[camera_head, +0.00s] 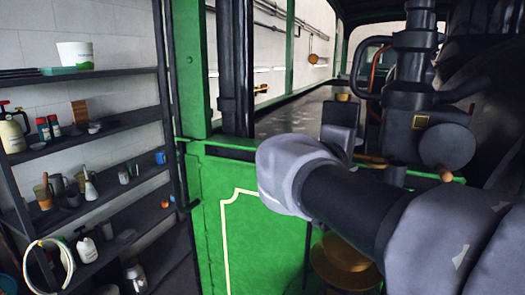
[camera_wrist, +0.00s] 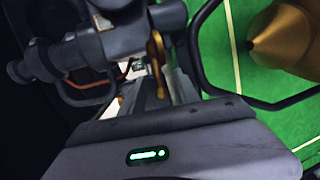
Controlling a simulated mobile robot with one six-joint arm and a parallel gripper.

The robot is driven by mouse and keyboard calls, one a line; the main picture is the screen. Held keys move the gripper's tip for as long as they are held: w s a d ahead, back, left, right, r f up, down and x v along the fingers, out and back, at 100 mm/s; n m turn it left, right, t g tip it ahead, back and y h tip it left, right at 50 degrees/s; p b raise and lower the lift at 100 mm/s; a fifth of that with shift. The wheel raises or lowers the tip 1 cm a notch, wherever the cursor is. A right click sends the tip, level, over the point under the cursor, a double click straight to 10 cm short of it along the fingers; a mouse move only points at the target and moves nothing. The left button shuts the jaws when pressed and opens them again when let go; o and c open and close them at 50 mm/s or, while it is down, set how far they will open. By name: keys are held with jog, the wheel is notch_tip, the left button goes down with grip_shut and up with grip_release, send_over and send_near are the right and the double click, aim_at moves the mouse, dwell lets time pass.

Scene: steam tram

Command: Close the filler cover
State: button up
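I cannot identify the filler cover with certainty in either view. A brass, cone-shaped part (camera_wrist: 283,40) shows at the upper right of the wrist view, against green panelling. A round brass part (camera_head: 345,262) shows low in the head view, partly hidden behind my arm. The dark boiler column with pipes (camera_head: 415,95) stands at the right of the head view. My arm reaches in from the right, its pale grey wrist joint in front of the green tram wall.
The green tram side panel (camera_head: 225,215) and a dark post (camera_head: 235,70) stand beside my arm. Dark curved pipes (camera_head: 370,60) run close to the boiler column. Shelves (camera_head: 100,130) with bottles, pots and a white bucket (camera_head: 75,55) stand at the left.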

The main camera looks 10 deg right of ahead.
aim_at(356, 154)
jog(key=x, duration=0.2)
jog(key=shift+w+d, duration=0.15)
jog(key=shift+d, duration=0.1)
jog(key=shift+w+d+f, duration=0.1)
jog(key=shift+w+f, duration=0.05)
jog(key=shift+w, duration=0.05)
grip_shut()
dwell(1.1)
